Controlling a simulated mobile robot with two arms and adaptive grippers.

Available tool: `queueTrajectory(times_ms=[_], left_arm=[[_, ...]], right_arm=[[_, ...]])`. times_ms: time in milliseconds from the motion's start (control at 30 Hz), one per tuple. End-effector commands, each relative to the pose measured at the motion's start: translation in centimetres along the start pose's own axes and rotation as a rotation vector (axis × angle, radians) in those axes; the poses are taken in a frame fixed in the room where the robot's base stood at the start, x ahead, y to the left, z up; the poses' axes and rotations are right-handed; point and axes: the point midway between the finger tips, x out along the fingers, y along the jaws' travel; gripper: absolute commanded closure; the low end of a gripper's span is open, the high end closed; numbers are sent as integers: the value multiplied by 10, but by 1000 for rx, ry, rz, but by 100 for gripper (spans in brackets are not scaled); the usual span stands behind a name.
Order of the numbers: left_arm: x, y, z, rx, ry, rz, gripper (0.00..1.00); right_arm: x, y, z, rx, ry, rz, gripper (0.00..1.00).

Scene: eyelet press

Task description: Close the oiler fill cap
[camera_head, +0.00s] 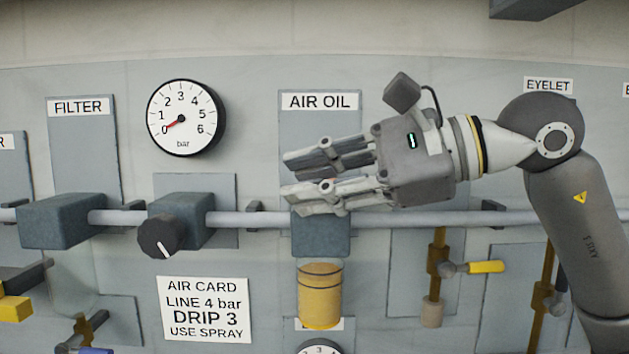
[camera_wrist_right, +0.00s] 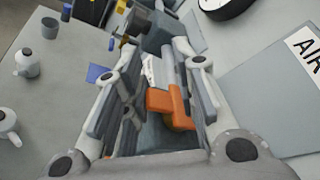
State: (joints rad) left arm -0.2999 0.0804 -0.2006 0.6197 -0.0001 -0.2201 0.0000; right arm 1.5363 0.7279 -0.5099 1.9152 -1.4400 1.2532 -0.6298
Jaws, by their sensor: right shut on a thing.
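The oiler is a blue-grey block (camera_head: 321,238) on the pipe under the AIR OIL label (camera_head: 319,101), with an amber bowl (camera_head: 320,297) hanging below it. My right gripper (camera_head: 288,177) is just above the block, its fingers pointing left across the block's top. An orange fill cap (camera_wrist_right: 172,104) sits between its fingers in the right wrist view, and the gripper is shut on it. In the head view the fingers hide nearly all of the cap. I cannot tell how the cap sits on its port. My left gripper is not in view.
A pressure gauge (camera_head: 186,118) and a block with a black knob (camera_head: 158,237) are left of the oiler. The pipe (camera_head: 260,218) runs along the panel. A yellow-handled valve (camera_head: 485,267) stands to the right. An AIR CARD sign (camera_head: 205,310) is at lower left.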

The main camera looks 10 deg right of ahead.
Motion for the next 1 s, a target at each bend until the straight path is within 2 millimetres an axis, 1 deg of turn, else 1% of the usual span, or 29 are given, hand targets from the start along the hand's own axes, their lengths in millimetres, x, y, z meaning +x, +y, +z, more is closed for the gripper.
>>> queueTrajectory(times_ms=[33, 100, 133, 567, 667, 767, 867, 1000], left_arm=[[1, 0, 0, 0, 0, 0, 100], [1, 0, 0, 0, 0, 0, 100], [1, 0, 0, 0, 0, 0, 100], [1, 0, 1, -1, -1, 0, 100], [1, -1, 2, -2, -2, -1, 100], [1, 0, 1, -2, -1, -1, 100], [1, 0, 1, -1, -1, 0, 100], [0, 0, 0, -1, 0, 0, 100]], right_arm=[[5, 9, -6, 12, 12, 28, 100], [5, 9, -6, 13, 12, 28, 100], [5, 9, -6, 13, 12, 29, 72], [4, 7, -6, 10, 14, 25, 72], [1, 7, -6, 9, 14, 24, 72], [-11, 6, -6, 9, 16, 20, 72], [-30, 5, -6, 9, 15, 17, 72], [-63, 4, -4, 7, 12, 12, 72]])
